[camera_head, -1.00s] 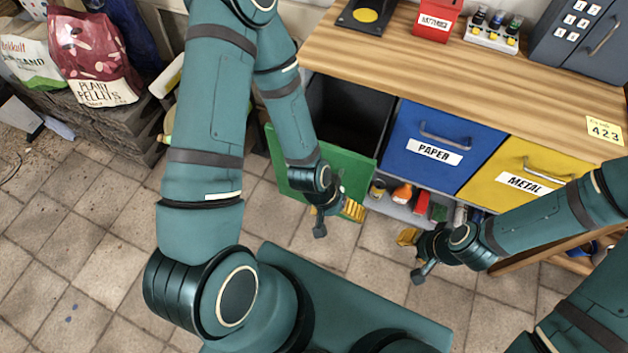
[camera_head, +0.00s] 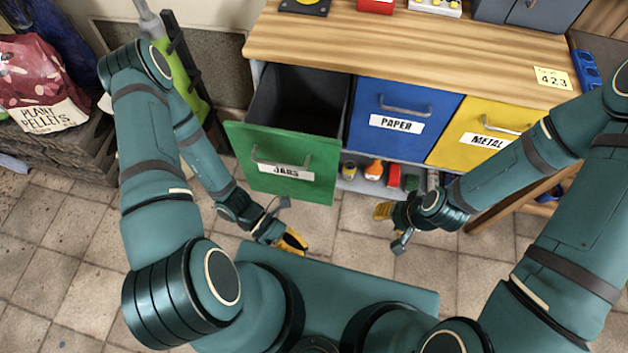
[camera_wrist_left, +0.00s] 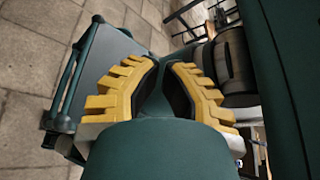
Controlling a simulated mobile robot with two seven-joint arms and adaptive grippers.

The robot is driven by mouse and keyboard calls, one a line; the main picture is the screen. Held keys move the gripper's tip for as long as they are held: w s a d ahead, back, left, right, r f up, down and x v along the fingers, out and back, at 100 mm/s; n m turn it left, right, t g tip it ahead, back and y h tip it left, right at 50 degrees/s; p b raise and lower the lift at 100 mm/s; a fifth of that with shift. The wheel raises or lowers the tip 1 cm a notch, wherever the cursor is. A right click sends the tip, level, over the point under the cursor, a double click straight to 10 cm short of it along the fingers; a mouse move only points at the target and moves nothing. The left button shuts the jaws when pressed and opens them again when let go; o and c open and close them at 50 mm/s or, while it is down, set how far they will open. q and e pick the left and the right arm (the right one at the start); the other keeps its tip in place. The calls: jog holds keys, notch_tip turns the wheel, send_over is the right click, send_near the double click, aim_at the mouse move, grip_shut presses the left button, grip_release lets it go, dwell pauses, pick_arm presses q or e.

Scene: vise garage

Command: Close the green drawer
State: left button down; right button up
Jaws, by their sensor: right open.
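The green drawer (camera_head: 320,163), labelled JARS, is pulled out of the bench's left side in the head view. Its dark inside shows behind the front. A metal bar handle (camera_head: 283,158) is on its front. My left gripper (camera_head: 292,243) is below and in front of the drawer front, apart from it. In the left wrist view its yellow fingers (camera_wrist_left: 162,72) show with nothing clearly between them; how far apart they are is unclear. My right gripper (camera_head: 383,211) is open and empty, in front of the bench below the blue drawer.
The blue PAPER drawer (camera_head: 383,143) and yellow METAL drawer (camera_head: 466,153) are shut. A low shelf with small bottles (camera_head: 374,170) lies below. The wooden worktop (camera_head: 418,52) is above. Bags (camera_head: 38,87) stand at left. Tiled floor in front is clear.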

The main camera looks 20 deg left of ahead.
pick_arm(q)
jog(key=w+n+t+h, duration=0.35)
jog(key=n+t, duration=0.35)
jog(key=n, duration=0.3)
jog(key=n+t+y+b, duration=0.2)
jog(key=n+t+y, duration=0.3)
jog(key=n+t, duration=0.6)
send_near(326, 175)
jog(key=d+n, duration=0.1)
jog(key=d, duration=0.3)
jog(key=w, duration=0.4)
jog(key=shift+g, duration=0.3)
jog(key=shift+w, duration=0.45)
